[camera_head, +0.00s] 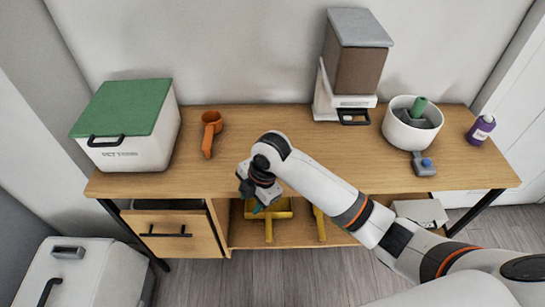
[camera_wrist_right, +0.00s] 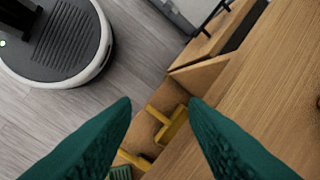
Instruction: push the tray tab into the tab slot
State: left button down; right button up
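My right gripper (camera_head: 256,201) hangs over the table's front edge, near the yellow tray-like object (camera_head: 285,208) on the lower shelf. In the right wrist view its two dark green fingers (camera_wrist_right: 160,125) are spread apart with nothing between them. The yellow object (camera_wrist_right: 172,122) shows beyond the fingertips, apart from them. A feeder (camera_head: 356,68) with a brown body and grey lid stands at the back, with a small dark tray (camera_head: 353,117) at its base. I cannot make out a tray tab or a tab slot for certain. My left gripper is out of view.
On the wooden table (camera_head: 330,160) are a green-lidded white bin (camera_head: 130,150), an orange scoop (camera_head: 211,130), a white bowl (camera_head: 395,130) with things inside, a grey tool (camera_head: 423,166) and a purple bottle (camera_head: 480,129). A drawer (camera_head: 170,235) sits below left. The tabletop's middle is largely clear.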

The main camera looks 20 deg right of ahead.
jog(key=w+d+r+n+g+h, duration=0.1)
jog(key=w+d+r+n, duration=0.4)
jog(key=r, duration=0.3)
jog(key=w+d+r+n+h, duration=0.2)
jog(key=w+d+r+n, duration=0.3)
jog(key=r, duration=0.3)
jog(key=f, duration=0.7)
jog(key=w+a+f, duration=0.1)
jog(key=f, duration=0.3)
jog(key=shift+w+a+f, duration=0.1)
jog(key=shift+f, duration=0.05)
grip_shut()
